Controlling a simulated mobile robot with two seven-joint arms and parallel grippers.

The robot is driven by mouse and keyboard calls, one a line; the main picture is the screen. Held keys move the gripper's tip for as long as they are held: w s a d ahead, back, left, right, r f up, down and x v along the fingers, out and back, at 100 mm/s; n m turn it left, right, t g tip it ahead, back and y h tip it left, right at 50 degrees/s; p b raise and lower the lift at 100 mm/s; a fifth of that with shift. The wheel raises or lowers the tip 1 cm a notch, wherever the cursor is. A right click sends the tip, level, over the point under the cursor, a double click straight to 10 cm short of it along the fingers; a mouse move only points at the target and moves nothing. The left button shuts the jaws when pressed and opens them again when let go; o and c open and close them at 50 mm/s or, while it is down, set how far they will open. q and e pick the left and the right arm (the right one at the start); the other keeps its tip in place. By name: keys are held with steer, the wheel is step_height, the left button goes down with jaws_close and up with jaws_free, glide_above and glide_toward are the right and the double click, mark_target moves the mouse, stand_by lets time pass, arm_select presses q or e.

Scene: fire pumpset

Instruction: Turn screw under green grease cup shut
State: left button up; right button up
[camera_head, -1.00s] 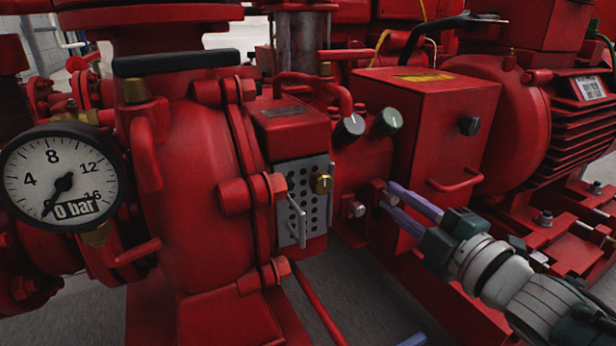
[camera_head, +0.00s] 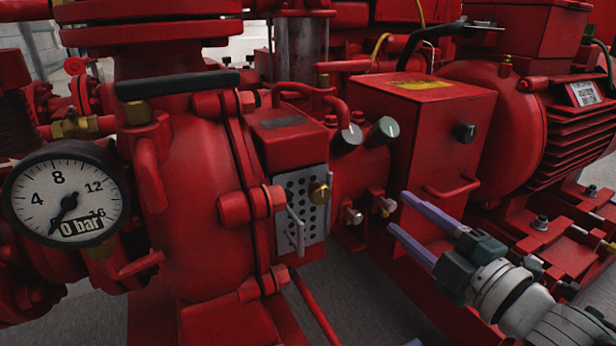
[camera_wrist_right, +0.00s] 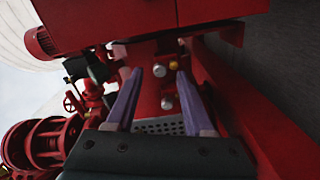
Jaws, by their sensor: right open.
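The green grease cup (camera_head: 383,131) is a dark green-capped knob on the red pump housing. Below it, a small brass-coloured screw (camera_head: 386,205) sticks out of a red bracket; its exact turn position is too small to tell. My right gripper (camera_head: 397,213) is open and empty, its two lavender fingers pointing at the bracket and apart from the screw, to its right. In the right wrist view, the right gripper (camera_wrist_right: 160,98) has a yellow-brass piece (camera_wrist_right: 174,65) beyond and between its fingers. A lavender tip at the bottom edge seems to be my left gripper (camera_head: 415,342).
A grey-capped cup (camera_head: 349,137) and a silver screw (camera_head: 353,215) sit just left of the green cup and its screw. A perforated plate (camera_head: 302,210) with a brass knob is further left. A red box (camera_head: 425,125) with a handle stands close behind my right fingers.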

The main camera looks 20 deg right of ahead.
steer(key=s+p, duration=0.2)
steer(key=s, duration=0.5)
steer(key=shift+d, duration=0.25)
